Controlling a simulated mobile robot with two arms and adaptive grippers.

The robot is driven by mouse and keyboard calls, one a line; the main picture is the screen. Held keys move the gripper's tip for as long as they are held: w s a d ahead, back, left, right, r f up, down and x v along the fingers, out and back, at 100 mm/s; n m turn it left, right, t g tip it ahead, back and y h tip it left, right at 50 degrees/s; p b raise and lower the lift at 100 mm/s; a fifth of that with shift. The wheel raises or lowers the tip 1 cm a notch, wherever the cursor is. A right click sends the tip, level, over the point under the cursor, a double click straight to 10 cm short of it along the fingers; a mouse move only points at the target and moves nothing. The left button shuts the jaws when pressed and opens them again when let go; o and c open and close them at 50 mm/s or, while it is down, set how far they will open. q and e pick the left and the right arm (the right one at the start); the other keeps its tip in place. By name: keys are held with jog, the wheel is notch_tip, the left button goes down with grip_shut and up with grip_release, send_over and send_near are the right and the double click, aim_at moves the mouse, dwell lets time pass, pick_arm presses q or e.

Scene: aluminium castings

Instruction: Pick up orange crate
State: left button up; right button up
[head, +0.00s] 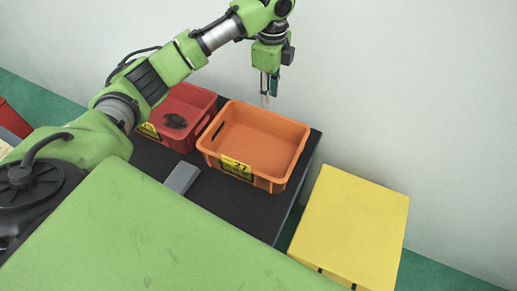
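The orange crate (232,165) stands upright on a dark table, with a yellow label on its front wall. It looks empty. My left gripper (268,98) points down at the crate's far rim, with its fingertips at or just above that rim. I cannot tell whether the fingers touch the rim. The fingers look close together, seen nearly edge-on, and I cannot tell how far apart they are. My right gripper is not in view.
A red crate (207,98) with a dark part (175,121) inside stands close to the orange crate's left. A grey flat piece (182,177) lies on the dark table (232,205). A yellow box (355,225) stands to the right. A pale wall rises behind.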

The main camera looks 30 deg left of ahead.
aim_at(268, 132)
pick_arm(q)
jog(key=shift+w+f, duration=0.25)
jog(key=shift+f, duration=0.25)
jog(key=shift+w+f, duration=0.2)
jog(key=shift+f, duration=0.3)
jog(key=f, duration=1.3)
jog(key=shift+s+a, duration=0.15)
jog(key=shift+s, duration=0.05)
jog(key=shift+r, duration=0.1)
grip_shut()
